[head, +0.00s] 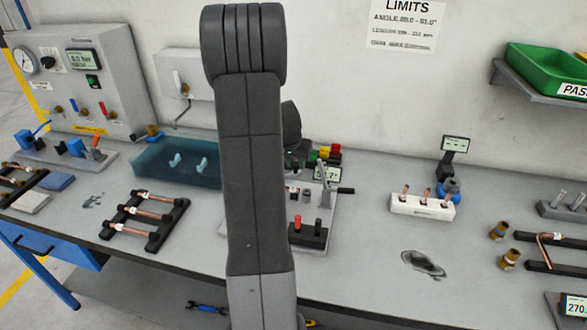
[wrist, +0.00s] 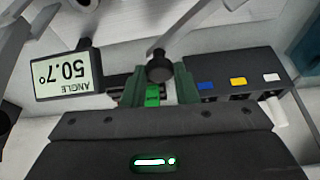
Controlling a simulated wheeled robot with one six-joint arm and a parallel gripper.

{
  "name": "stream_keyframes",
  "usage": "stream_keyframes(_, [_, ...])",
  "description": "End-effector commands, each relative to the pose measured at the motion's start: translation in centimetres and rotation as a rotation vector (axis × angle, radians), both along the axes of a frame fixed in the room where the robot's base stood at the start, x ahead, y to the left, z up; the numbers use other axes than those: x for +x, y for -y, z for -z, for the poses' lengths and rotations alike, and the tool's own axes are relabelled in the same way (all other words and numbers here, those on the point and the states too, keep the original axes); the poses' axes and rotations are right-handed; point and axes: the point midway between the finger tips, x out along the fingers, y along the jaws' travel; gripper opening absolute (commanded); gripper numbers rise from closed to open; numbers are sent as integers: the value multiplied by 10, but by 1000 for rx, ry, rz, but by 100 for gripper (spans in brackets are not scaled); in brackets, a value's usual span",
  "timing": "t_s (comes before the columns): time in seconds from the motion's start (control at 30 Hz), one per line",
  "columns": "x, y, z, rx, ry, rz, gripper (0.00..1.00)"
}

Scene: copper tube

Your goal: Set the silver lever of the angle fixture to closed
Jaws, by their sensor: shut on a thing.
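The angle fixture (head: 316,212) stands on the bench, partly hidden behind my arm in the head view. Its display (wrist: 68,76) reads 50.7° and appears upside down in the wrist view. A silver lever (wrist: 181,22) with a round black knob (wrist: 159,68) comes down from the top of the wrist view. My gripper (wrist: 153,84) has its dark green fingers on either side of the knob and is shut on it. The head view hides my gripper behind the arm. A thin silver bar (head: 323,178) stands up at the fixture.
A black block (wrist: 240,83) with blue, yellow and white marks sits close to my gripper's right. A white block with copper tubes (head: 422,206) is further right. A rack of tubes (head: 145,220) lies left.

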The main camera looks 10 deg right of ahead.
Motion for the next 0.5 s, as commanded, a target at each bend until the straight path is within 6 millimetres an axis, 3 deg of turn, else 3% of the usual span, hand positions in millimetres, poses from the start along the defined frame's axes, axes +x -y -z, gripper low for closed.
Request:
stream_keyframes(0.03, [-3,0,8,-2,4,29,0])
stream_keyframes(0.5, [-34,-3,7,-1,3,388,0])
